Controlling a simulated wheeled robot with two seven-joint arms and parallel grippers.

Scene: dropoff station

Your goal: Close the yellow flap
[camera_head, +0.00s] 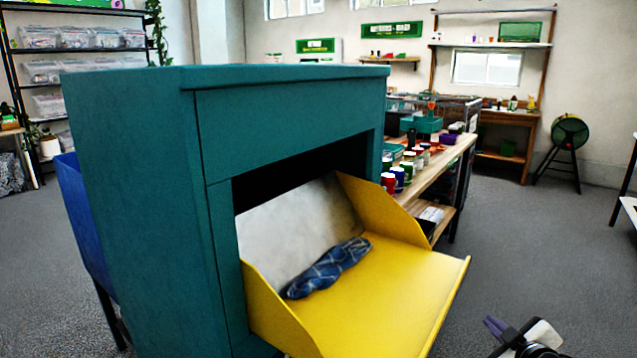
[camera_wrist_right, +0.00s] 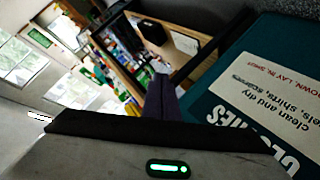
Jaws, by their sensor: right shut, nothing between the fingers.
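The yellow flap (camera_head: 405,286) hangs open at the front of a teal donation bin (camera_head: 290,102), its plate tilted out and its side walls raised. A blue plaid cloth (camera_head: 328,268) lies on it near the pale inner panel (camera_head: 298,228). My right gripper (camera_head: 493,324) is at the bottom right in the head view, apart from the flap's outer edge. Its fingers (camera_wrist_right: 161,98) are shut and empty in the wrist view. The bin's teal side with a white label (camera_wrist_right: 275,90) shows there at the right. The flap is not visible in that view. My left gripper is out of view.
A wooden table (camera_head: 448,160) with jars and boxes stands behind the bin at the right. A blue container (camera_head: 78,215) is at the bin's left. The grey floor (camera_head: 535,245) right of the flap is clear.

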